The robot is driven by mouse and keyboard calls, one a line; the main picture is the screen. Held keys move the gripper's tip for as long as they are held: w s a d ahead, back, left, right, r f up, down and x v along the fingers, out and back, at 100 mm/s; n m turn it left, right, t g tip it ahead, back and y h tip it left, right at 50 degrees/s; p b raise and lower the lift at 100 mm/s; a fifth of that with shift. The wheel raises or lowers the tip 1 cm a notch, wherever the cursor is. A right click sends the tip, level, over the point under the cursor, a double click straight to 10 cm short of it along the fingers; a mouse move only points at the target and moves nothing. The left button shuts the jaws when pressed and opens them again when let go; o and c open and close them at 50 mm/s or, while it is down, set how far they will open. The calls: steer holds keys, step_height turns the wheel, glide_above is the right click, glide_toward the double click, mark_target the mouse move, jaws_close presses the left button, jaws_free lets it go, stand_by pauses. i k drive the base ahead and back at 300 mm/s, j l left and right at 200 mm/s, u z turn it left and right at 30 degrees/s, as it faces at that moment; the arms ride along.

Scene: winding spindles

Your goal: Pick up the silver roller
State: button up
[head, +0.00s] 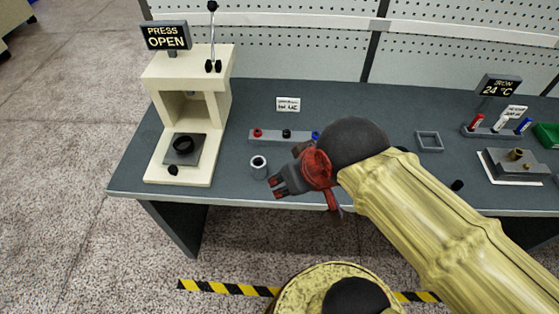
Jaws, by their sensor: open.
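The silver roller (258,166) is a short, light grey cylinder with a dark hole in its top. It stands upright on the dark grey bench, to the right of the press and near the front edge. My gripper (273,189) is open, just in front of and slightly right of the roller in the picture. Its fingers point left and no object shows between them. I cannot tell the exact gap or height between fingertips and roller. The roller is fully visible.
A cream press (190,100) with a "PRESS OPEN" sign stands left. A square grey frame (440,145) and the iron station (512,177) are right. The bench behind the rack is mostly clear.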

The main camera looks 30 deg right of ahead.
mark_target(257, 163)
steer(key=k+j+z, duration=0.1)
steer(key=j, duration=0.35)
steer(key=k+j+z, duration=0.15)
steer(key=j, duration=0.25)
steer(key=k+j+z, duration=0.1)
steer(key=j, duration=0.3)
steer(key=k+j+z, duration=0.1)
steer(key=j, duration=0.3)
